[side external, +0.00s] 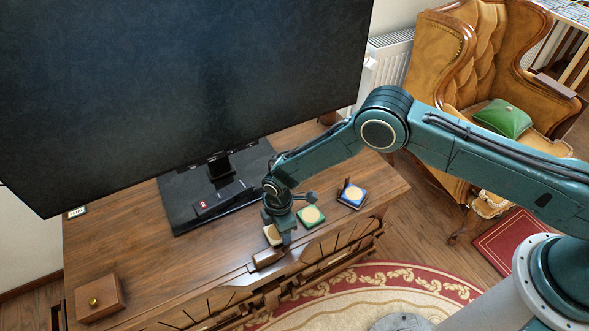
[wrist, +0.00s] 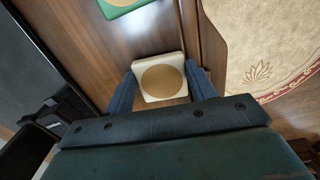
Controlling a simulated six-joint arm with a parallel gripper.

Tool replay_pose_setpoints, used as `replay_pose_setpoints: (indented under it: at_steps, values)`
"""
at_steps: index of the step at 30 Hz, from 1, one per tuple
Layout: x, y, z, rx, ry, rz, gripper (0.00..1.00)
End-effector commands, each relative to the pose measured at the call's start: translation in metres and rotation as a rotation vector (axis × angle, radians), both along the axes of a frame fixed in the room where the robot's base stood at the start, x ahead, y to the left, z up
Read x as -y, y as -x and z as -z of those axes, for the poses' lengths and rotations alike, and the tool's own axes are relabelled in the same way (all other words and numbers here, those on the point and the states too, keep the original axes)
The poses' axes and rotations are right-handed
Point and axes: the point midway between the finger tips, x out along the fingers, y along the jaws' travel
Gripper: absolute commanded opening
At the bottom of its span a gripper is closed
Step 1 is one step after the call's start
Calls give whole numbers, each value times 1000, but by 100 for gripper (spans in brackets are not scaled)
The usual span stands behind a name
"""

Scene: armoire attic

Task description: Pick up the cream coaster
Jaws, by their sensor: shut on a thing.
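The cream coaster (wrist: 181,67), a rounded square with a tan round centre, sits between the two fingers of my gripper (wrist: 158,88) in the wrist view. My gripper is shut on it, one finger at each side. In the side view the coaster (side external: 272,235) shows near the front edge of the wooden cabinet top, partly hidden by my gripper (side external: 284,240). I cannot tell whether it touches the wood or is just above it.
A green coaster (side external: 311,216) and a blue coaster (side external: 352,195) with a small dark upright object lie to the right. A large television (side external: 180,90) stands behind on a black base (side external: 180,210). A small wooden box (side external: 100,298) sits at the left front.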

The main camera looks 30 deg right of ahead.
Motion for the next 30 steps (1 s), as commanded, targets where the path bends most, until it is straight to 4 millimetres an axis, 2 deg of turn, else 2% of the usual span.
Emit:
replay_pose_setpoints:
  at_steps: [5,11,24,30]
  values:
    - [0,0,-19,1,-1,0,33]
    - [0,0,-50,2,-1,0,33]
    - [0,0,-139,2,-2,0,33]
    - [0,0,-170,2,-1,0,33]
